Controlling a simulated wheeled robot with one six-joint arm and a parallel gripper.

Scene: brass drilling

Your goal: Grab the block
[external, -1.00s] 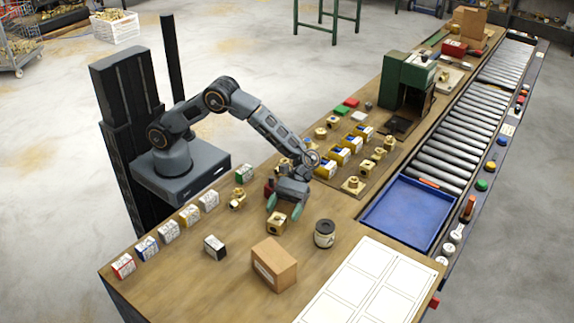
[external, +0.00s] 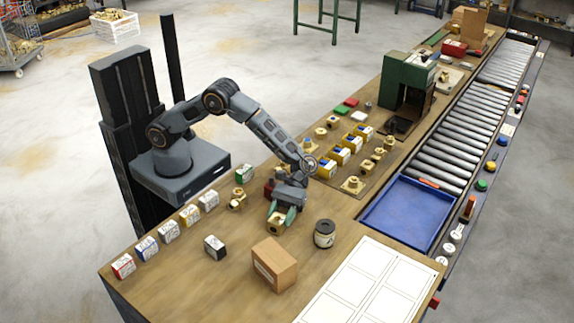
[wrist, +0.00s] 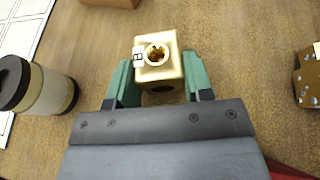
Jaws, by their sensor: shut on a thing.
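The brass block (external: 276,222) sits on the wooden bench; it is a gold cube with a round hole in the face toward the camera in the wrist view (wrist: 158,72). A small white label with dark marks is on its left edge there. My gripper (external: 281,214) is over the block with its green fingers on either side of it. In the wrist view the gripper (wrist: 161,80) is shut on the block, one finger against each side. I cannot tell whether the block is clear of the bench.
A dark-lidded jar (external: 324,233) stands to the right of the block, and a cardboard box (external: 274,264) is in front. A black-and-white small box (external: 215,246) is to the left. The blue tray (external: 408,213) lies further right. Bare wood surrounds the block.

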